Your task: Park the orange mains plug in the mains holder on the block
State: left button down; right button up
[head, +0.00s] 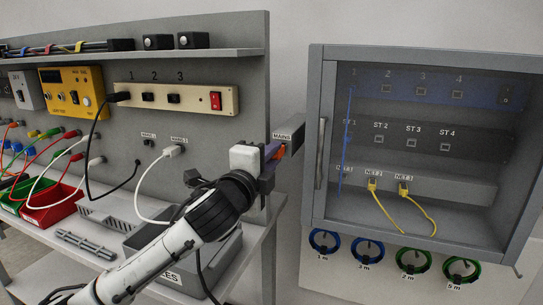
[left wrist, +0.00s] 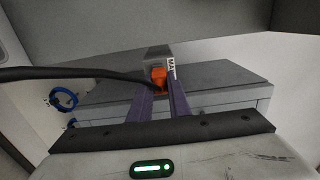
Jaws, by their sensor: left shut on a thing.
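The orange mains plug (left wrist: 158,76) is between the two fingers of my left gripper (left wrist: 159,98) in the left wrist view, with a black cable running off to the left. In the head view, my left gripper (head: 275,158) is at the right end of the bench panel, and a bit of the orange plug (head: 280,153) shows at its fingertips. The grey mains holder block (head: 289,133), labelled MAINS, is right at the plug; it also shows in the left wrist view (left wrist: 158,52). I cannot tell whether the plug is seated in it. My right gripper is not in view.
A grey cabinet (head: 312,150) with a glass door stands to the right, with blue and green cable coils (head: 370,250) below it. The bench panel (head: 215,85) carries a cream power strip (head: 200,97), a yellow instrument (head: 72,92) and several cables. A grey box (head: 215,262) sits under my left arm.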

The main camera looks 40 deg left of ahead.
pick_arm(q)
jog(key=shift+w, duration=0.25)
jog(key=c, duration=1.6)
grip_release()
jog(key=shift+s, duration=0.1)
jog(key=p+v, duration=0.2)
jog(key=v, duration=0.8)
jog(key=shift+p, duration=0.4)
jog(key=shift+f, duration=0.1)
